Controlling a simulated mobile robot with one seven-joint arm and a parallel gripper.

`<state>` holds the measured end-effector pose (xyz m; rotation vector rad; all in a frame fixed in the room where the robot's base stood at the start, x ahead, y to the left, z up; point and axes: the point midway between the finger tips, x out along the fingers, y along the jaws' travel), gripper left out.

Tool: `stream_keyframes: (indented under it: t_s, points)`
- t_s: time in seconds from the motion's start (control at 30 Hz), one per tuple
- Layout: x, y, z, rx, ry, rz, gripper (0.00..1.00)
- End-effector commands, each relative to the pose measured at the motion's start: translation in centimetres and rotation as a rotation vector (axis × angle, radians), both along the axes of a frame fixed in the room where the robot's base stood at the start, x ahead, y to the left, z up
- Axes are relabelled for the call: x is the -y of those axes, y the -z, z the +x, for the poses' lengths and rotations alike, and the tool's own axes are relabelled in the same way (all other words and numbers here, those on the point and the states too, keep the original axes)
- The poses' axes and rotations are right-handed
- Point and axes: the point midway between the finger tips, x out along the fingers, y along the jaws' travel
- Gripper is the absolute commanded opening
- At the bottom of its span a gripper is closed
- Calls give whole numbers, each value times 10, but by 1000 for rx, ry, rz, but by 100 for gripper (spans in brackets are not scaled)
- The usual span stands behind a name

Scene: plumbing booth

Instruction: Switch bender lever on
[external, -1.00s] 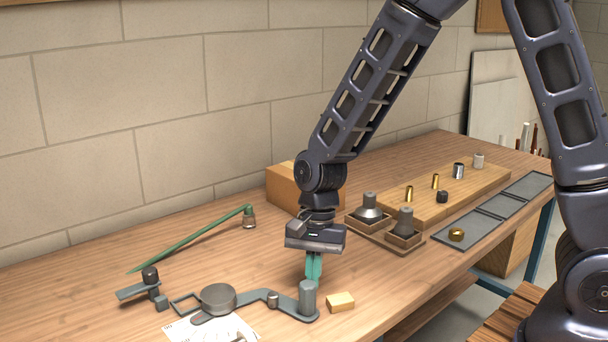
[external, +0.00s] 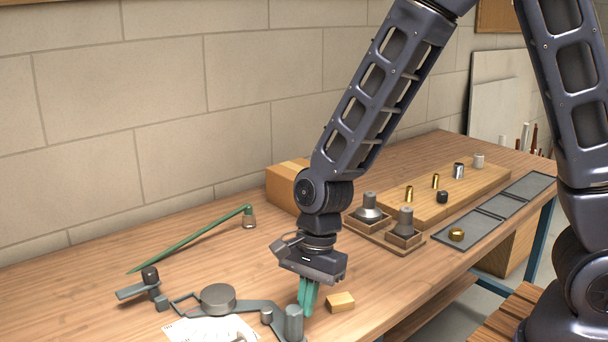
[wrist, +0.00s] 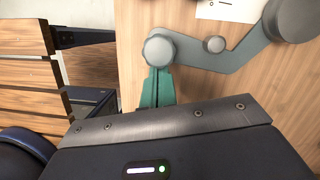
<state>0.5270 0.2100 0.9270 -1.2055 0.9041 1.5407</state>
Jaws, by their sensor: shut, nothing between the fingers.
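The bender is a grey tool on the wooden table, with a round disc (external: 218,298) in its middle and a flat grey lever arm (external: 255,306). An upright grey cylinder handle (external: 293,322) stands at the lever's near end. My gripper (external: 306,308) has teal fingers, shut and empty, pointing down just right of the handle. In the wrist view the fingers (wrist: 156,90) touch or nearly touch the handle's round top (wrist: 159,50); I cannot tell which. The lever (wrist: 205,55) runs right from there to the disc (wrist: 292,18).
A small wooden block (external: 340,301) lies close right of my fingers. White paper (external: 205,331) lies by the bender. A green-armed tool (external: 195,238) lies behind. Two cone pieces in wooden holders (external: 404,232) and a wooden board (external: 430,206) stand to the right. The table's front edge is near.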

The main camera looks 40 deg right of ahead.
Motion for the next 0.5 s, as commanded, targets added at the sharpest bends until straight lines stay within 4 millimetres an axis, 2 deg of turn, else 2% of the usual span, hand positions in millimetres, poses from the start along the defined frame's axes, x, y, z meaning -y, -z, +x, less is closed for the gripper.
stream_keyframes:
  t_s: [0.03,0.33,0.5]
  points:
    - [-6,0,-3,-3,-10,3,0]
    - [-8,0,-4,-4,-14,5,0]
    - [1,0,-2,-4,-11,5,0]
